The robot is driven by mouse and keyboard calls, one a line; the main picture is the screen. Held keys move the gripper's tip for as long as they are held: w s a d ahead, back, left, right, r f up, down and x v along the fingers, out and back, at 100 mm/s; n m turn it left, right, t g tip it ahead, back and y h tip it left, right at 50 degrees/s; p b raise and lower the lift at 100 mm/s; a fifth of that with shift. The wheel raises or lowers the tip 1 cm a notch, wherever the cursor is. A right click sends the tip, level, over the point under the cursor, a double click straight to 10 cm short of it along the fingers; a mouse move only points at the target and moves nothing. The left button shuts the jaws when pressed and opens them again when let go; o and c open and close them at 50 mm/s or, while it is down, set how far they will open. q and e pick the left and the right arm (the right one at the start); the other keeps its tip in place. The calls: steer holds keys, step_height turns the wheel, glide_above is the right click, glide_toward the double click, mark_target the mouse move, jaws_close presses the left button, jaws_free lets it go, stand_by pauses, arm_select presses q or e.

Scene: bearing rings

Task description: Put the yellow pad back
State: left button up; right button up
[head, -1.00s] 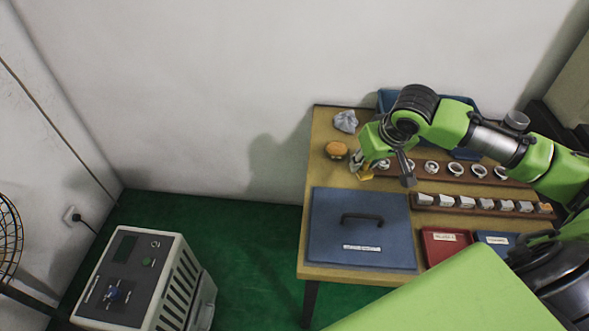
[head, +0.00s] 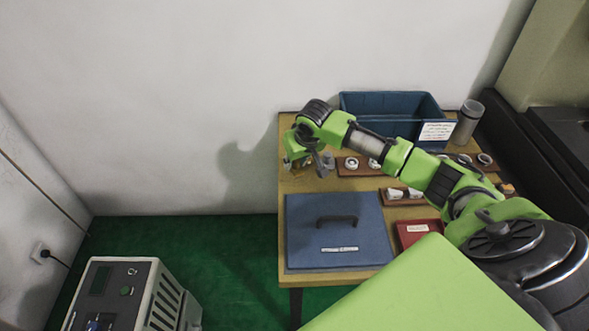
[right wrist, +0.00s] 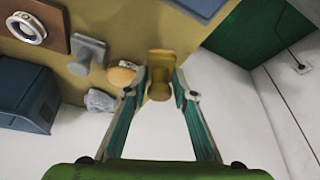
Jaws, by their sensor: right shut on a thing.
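My right gripper (right wrist: 160,88) is shut on the yellow pad (right wrist: 160,74), a short waisted block between its two fingertips in the right wrist view. The pad shows there against the table's edge and the wall; its height above the table is hard to tell. In the head view the right gripper (head: 299,161) is at the table's far left corner, and its arm hides most of the pad. A grey waisted block (right wrist: 87,53) and a round orange thing (right wrist: 122,76) are beside it in the right wrist view. My left gripper is not in view.
The wooden table (head: 287,186) holds a blue handled lid (head: 310,240), a red tray (head: 408,236), wooden racks (head: 358,170) with rings and blocks, a blue bin (head: 385,103) and a grey cylinder (head: 467,122). A crumpled grey lump (right wrist: 100,101) lies near the wall.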

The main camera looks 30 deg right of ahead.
mark_target(295, 168)
steer(key=shift+w+f, duration=0.2)
steer(key=shift+f, duration=0.05)
steer(key=shift+w+f, duration=0.1)
steer(key=shift+f, duration=1.5)
steer(key=shift+f, duration=0.1)
steer(key=o, duration=1)
steer(key=shift+r, duration=0.45)
steer(key=v, duration=1.1)
steer(key=shift+a+r, duration=0.1)
steer(key=shift+r, duration=0.1)
